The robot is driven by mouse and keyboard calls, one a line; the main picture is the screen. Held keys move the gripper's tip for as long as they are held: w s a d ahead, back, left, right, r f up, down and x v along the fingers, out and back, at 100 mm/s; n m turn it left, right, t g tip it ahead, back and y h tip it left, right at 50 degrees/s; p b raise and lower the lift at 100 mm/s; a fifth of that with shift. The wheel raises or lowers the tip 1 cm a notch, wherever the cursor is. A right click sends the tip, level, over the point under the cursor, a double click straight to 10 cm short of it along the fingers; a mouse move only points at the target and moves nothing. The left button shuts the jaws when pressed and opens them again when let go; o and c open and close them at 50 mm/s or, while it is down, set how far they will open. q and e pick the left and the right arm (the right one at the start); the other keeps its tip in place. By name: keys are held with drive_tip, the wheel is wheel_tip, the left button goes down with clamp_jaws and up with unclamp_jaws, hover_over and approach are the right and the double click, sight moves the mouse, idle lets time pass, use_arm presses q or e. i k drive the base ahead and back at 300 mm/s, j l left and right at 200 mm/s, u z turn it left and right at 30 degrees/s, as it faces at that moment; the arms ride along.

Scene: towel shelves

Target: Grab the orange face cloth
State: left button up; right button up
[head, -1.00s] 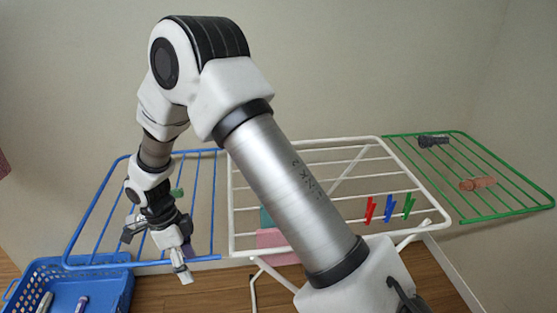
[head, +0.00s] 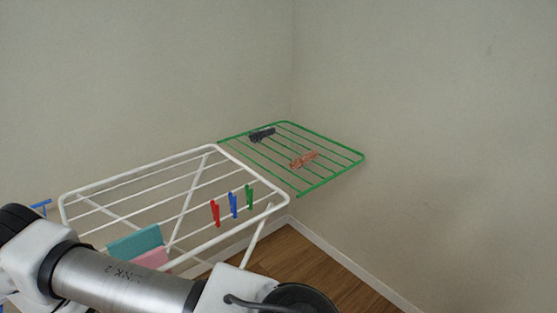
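A small orange-brown bundle (head: 304,160) lies on the green wing (head: 328,179) of the drying rack in the head view. It is too small to tell whether it is a cloth or something else, and I see no other orange item. A teal cloth (head: 136,242) and a pink cloth (head: 152,259) hang at the near side of the white rack section, partly hidden by my arm. My arm crosses the lower left, but its gripper is out of the frame. The other gripper is not in view either.
The white rack section (head: 130,180) holds red (head: 215,213), blue (head: 233,205) and green (head: 249,197) pegs. A dark bundle (head: 262,134) lies on the green wing. Walls stand close behind and to the right. Wooden floor (head: 310,268) shows below.

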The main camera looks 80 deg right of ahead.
sight(298, 162)
drive_tip(key=l+z, duration=0.15)
drive_tip(key=z, duration=0.3)
drive_tip(key=l+z, duration=0.15)
drive_tip(key=z, duration=0.35)
drive_tip(key=i+l+z, duration=0.1)
drive_tip(key=z, duration=0.35)
drive_tip(key=i+l+z, duration=0.1)
drive_tip(key=z, duration=0.4)
drive_tip(key=i+z, duration=0.15)
drive_tip(key=z, duration=0.3)
drive_tip(key=i+z, duration=0.1)
drive_tip(key=z, duration=0.35)
drive_tip(key=i+z, duration=0.1)
drive_tip(key=i+l, duration=0.05)
